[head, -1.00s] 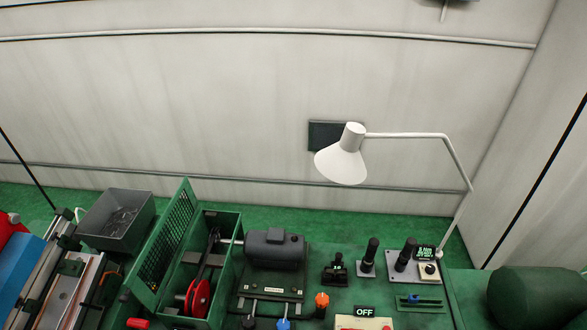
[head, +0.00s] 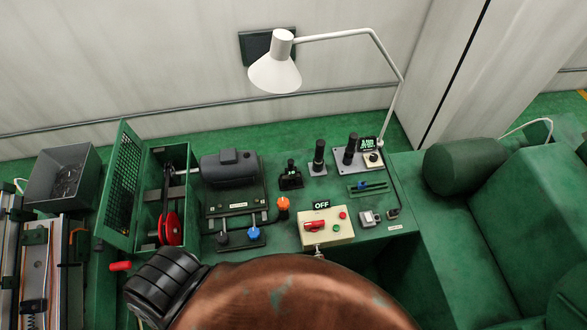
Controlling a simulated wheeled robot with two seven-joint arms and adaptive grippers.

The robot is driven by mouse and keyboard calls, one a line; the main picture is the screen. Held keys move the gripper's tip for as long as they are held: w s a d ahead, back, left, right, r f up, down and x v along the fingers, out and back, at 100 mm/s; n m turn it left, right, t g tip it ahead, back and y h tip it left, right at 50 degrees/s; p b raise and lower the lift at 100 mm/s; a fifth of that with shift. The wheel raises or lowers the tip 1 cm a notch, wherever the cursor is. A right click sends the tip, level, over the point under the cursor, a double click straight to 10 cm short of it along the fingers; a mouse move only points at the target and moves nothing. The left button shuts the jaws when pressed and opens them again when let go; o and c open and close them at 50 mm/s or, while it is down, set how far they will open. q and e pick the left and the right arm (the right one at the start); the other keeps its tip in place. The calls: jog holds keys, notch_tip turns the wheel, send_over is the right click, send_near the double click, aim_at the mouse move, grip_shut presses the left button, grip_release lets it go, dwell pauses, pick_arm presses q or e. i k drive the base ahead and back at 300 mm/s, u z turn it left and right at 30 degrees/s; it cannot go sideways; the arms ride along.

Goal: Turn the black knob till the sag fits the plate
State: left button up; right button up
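A black knob (head: 222,238) stands at the front left of the motor's base, left of a blue knob (head: 254,233). An orange knob (head: 283,204) is further right. The grey motor (head: 230,168) sits on its base right of the open green guard box (head: 153,200). Inside the box a red pulley (head: 170,228) and a dark belt run show; I cannot judge the belt's sag from here. A small light label plate (head: 238,205) is on the motor base; its text is too small to read. Neither gripper shows.
A control box (head: 340,228) with an OFF sign (head: 321,205) stands right of the knobs. A white lamp (head: 275,74) hangs over the back. A grey bin (head: 58,180) is at left. A large copper and black shape, perhaps part of my arm, covers the front.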

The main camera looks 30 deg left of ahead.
aim_at(222, 237)
jog(key=u, duration=0.65)
jog(key=k, duration=0.85)
jog(key=u, duration=0.8)
jog(key=k, duration=0.35)
jog(key=u, duration=0.15)
jog(key=i, duration=0.7)
jog(key=z, duration=0.75)
